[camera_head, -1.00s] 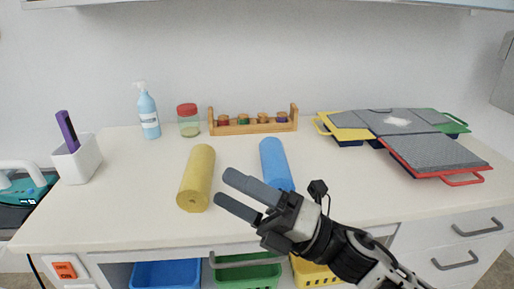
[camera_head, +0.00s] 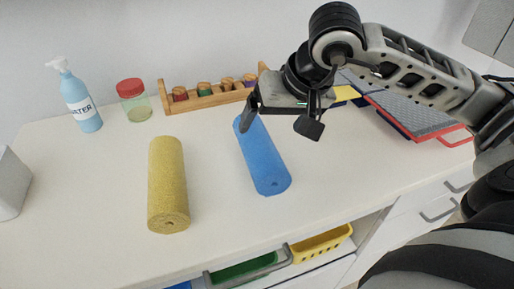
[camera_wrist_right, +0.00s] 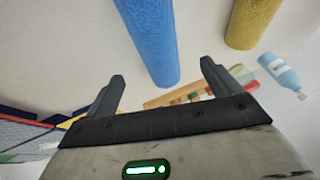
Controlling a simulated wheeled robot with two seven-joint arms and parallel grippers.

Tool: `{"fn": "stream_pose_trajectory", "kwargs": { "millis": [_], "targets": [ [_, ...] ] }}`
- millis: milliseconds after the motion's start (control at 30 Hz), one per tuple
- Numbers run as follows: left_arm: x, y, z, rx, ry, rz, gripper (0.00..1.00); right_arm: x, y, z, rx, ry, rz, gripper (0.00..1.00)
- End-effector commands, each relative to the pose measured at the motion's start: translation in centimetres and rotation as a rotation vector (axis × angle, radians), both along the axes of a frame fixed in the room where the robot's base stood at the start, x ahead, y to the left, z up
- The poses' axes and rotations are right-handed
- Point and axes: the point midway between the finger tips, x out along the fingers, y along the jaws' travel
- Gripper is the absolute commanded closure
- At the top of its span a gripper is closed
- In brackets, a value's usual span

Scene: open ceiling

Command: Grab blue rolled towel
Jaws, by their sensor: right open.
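The blue rolled towel (camera_head: 262,157) lies on the white counter, right of the yellow rolled towel (camera_head: 167,185). My right gripper (camera_head: 283,128) is open and empty, above the counter at the far end of the blue towel. One finger overlaps that end in the head view. In the right wrist view the blue towel (camera_wrist_right: 151,38) reaches down toward the gap between the open fingers (camera_wrist_right: 160,85), with its far end near them. No contact is visible. My left gripper is not in view.
A wooden rack (camera_head: 205,97) with several coloured pieces stands behind the towels. Grey-topped boxes (camera_head: 420,110) sit to the right. Bins (camera_head: 320,243) are below the counter.

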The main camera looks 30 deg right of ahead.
Motion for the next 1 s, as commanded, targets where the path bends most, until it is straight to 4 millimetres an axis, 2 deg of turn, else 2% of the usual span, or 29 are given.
{"fn": "stream_pose_trajectory", "kwargs": {
  "millis": [100, 367, 533, 700, 967, 1000],
  "targets": [
    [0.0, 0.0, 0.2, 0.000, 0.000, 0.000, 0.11, 0.9, 0.3, -1.9, 0.004, 0.003, 0.000, 0.11],
    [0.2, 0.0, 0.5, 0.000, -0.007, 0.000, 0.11, 1.7, 0.4, -3.7, 0.003, 0.002, 0.000, 0.11],
    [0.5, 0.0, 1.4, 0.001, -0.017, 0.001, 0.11, 2.4, 0.5, -5.9, 0.004, 0.006, -0.001, 0.11],
    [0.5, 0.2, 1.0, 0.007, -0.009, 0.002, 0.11, 3.4, 0.7, -7.8, 0.004, 0.002, 0.000, 0.11],
    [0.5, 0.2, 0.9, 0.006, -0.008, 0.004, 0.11, 3.5, 0.7, -8.1, 0.003, 0.000, 0.000, 0.11],
    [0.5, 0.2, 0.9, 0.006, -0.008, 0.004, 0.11, 3.5, 0.7, -8.1, 0.003, 0.000, 0.000, 0.19]
  ]
}}
